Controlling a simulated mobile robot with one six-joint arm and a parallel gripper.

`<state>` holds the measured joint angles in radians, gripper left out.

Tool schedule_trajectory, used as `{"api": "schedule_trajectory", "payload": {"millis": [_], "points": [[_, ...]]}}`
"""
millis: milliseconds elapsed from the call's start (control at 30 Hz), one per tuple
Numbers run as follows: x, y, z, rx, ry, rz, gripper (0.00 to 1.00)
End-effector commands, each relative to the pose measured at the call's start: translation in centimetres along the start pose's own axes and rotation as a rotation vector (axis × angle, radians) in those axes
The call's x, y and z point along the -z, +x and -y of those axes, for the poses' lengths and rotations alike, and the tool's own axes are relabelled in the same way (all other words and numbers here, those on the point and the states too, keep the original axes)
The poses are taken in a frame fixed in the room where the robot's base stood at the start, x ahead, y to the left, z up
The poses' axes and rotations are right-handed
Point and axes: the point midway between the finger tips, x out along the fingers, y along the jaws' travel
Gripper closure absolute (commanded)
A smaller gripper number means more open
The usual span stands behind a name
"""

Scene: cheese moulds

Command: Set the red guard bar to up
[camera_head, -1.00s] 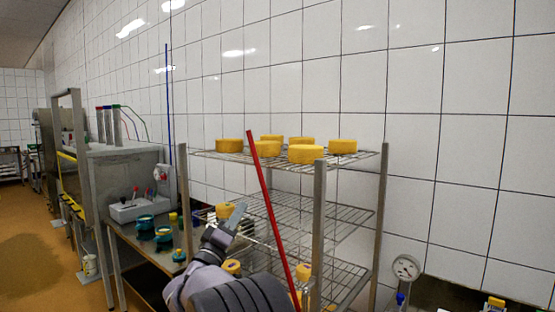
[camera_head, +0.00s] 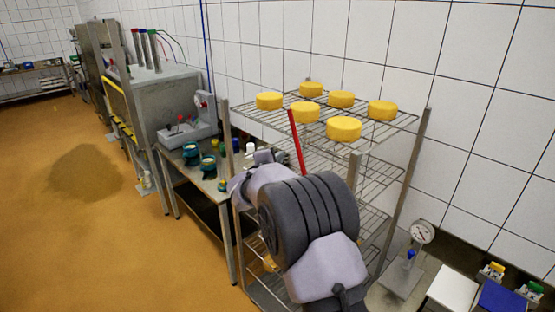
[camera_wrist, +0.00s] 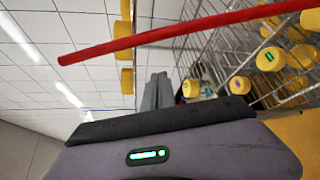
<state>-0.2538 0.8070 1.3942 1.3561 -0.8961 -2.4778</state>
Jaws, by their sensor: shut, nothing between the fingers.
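The red guard bar (camera_head: 296,142) stands steeply in front of the rack in the head view, its top leaning slightly left. Its lower part is hidden behind my arm. In the wrist view the bar (camera_wrist: 190,33) crosses the turned picture, its free end at the left and its other end beyond the right edge. My gripper (camera_wrist: 158,92) shows two grey fingers close together, with nothing between them. The fingers point toward the bar and appear just short of it; I cannot tell whether they touch. In the head view the fingers are mostly hidden by my arm.
A wire rack (camera_head: 385,120) holds several yellow cheeses (camera_head: 343,128) on its top shelf. A steel table (camera_head: 197,172) with teal moulds (camera_head: 208,164) stands to the left. A dial gauge (camera_head: 422,233) is at the right. The brown floor (camera_head: 90,240) at left is clear.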

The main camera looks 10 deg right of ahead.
Motion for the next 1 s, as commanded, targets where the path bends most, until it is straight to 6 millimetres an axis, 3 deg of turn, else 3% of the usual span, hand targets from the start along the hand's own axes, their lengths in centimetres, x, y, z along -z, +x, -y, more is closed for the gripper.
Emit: {"api": "schedule_trajectory", "payload": {"millis": [100, 400, 833, 1000], "points": [[-0.1, 2.5, -0.1, 0.000, 0.000, 0.002, 1.00], [-3.7, 1.2, 0.0, 0.000, 0.000, 0.002, 1.00], [-4.3, 0.9, 0.0, -0.006, 0.008, 0.003, 1.00], [-7.7, -0.9, 0.7, -0.045, 0.071, 0.008, 1.00]]}}
